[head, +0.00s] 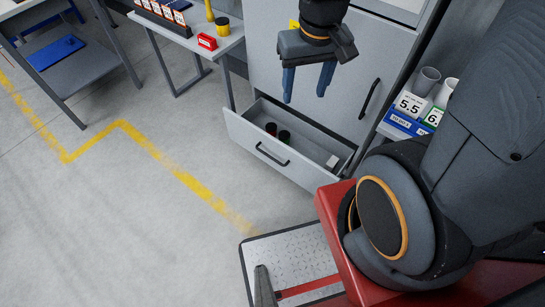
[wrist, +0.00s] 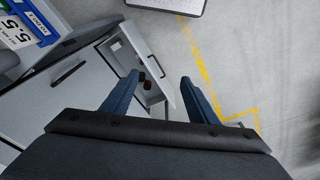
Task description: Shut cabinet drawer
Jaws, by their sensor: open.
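The grey cabinet (head: 285,62) stands behind my gripper in the head view. Its bottom drawer (head: 250,143) is pulled out and open, with a black bar handle (head: 272,154) on its front. A few small items, dark and red, lie in the drawer, and a small white one sits at its right end. My gripper (head: 307,92) is open and empty, its blue fingers pointing down above the drawer. In the wrist view the drawer (wrist: 165,72) shows between and beyond the fingertips (wrist: 160,82). I see no contact between fingers and drawer.
A side table (head: 190,38) with a red box (head: 207,41) and yellow and black containers stands left of the cabinet. A shelf with numbered labels (head: 410,103) is at the right. The floor (head: 130,210) in front of the drawer is clear, with a yellow line.

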